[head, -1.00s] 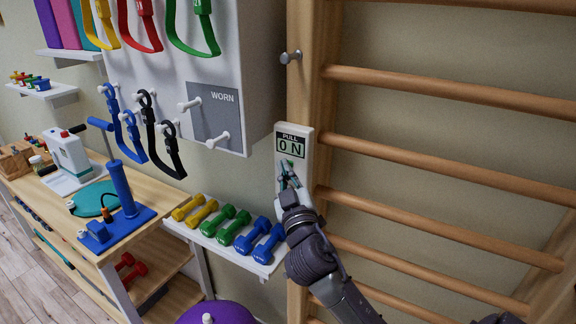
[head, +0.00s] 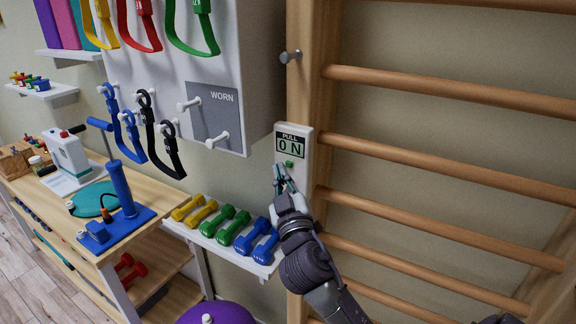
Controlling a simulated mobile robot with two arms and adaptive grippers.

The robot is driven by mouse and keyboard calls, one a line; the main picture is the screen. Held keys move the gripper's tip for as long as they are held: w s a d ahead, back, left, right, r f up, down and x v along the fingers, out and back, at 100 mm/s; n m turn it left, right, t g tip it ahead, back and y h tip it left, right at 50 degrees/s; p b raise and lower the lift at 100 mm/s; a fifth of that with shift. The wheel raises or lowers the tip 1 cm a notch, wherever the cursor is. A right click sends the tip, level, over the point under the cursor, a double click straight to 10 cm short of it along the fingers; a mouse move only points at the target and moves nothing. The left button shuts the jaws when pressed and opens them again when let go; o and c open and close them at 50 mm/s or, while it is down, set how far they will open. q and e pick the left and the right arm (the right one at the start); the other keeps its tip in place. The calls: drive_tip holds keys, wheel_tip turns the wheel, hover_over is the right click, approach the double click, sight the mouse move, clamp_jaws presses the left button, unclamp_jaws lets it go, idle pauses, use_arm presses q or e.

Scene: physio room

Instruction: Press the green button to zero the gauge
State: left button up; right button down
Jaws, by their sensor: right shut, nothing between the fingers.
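The gauge (head: 306,138) is a white upright box on the wooden post of the wall bars in the head view. Its display (head: 291,146) reads "0 N" under the word "PULL". The green button (head: 289,164) shows just below the display and is uncovered. My right gripper (head: 278,168) is shut and empty, with its fingertips in front of the gauge's lower left part, a little left of and below the button. I cannot tell whether the fingertips touch the gauge. My left gripper is not in view.
Wall bars (head: 430,158) fill the right side. A white board (head: 255,60) with hanging bands and a grey "WORN" panel (head: 214,112) is to the left. A shelf of dumbbells (head: 228,226) and a wooden bench (head: 165,205) stand lower left.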

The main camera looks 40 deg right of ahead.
drive_tip(key=shift+s+a+b, duration=0.15)
drive_tip(key=shift+s+a, duration=0.15)
drive_tip(key=shift+a, duration=0.45)
drive_tip(key=shift+s+a+b, duration=0.1)
drive_tip(key=shift+s+a, duration=0.25)
drive_tip(key=shift+a, duration=0.45)
drive_tip(key=shift+s+a+b, duration=0.15)
drive_tip(key=shift+s+a, duration=0.15)
drive_tip(key=shift+a, duration=0.45)
